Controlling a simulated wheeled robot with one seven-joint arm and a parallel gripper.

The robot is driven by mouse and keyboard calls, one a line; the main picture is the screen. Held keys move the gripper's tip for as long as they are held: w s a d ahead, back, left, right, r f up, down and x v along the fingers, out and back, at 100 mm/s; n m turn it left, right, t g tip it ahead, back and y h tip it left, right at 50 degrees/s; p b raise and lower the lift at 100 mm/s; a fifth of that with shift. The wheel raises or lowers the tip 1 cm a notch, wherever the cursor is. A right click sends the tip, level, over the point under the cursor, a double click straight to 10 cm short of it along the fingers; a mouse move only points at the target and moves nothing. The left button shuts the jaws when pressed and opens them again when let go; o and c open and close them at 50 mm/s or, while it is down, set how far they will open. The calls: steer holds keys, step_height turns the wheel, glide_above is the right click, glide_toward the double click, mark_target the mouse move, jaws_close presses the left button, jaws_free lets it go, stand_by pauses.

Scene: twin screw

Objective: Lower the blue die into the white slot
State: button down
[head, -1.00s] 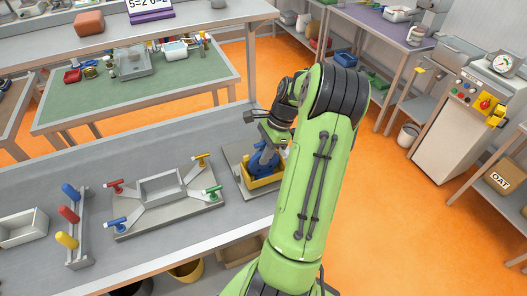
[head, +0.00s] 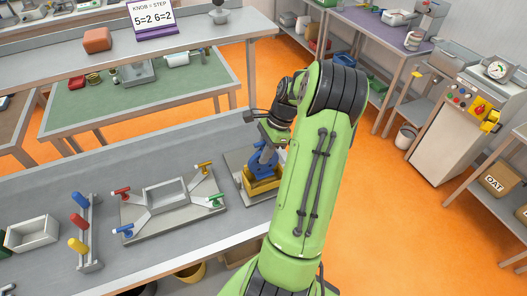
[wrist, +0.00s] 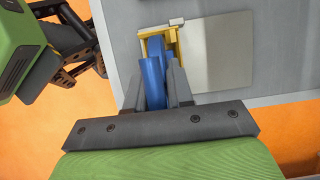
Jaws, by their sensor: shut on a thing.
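The blue die (head: 262,160) is held upright in my gripper (head: 272,142), just above or partly inside a yellow open frame (head: 263,183) on a grey plate. In the wrist view, my gripper's dark fingers (wrist: 162,88) are shut on the blue die (wrist: 152,82), and its far end reaches the yellow frame (wrist: 145,48). Whether it touches the frame is unclear. A small white piece (wrist: 176,21) sits at the frame's far corner. I cannot make out which part is the white slot; the die hides much of the frame's inside.
Left of the yellow frame, a grey fixture (head: 165,196) carries red, yellow, green and blue handles around a tray. A peg rack (head: 88,235) and an open white box (head: 33,232) stand farther left. Bench surface between them is clear.

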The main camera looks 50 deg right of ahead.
steer(key=shift+r+p, duration=2.95)
steer(key=shift+r, duration=0.1)
steer(key=shift+r+p, duration=0.7)
steer(key=shift+r, duration=0.55)
steer(key=shift+f, duration=0.1)
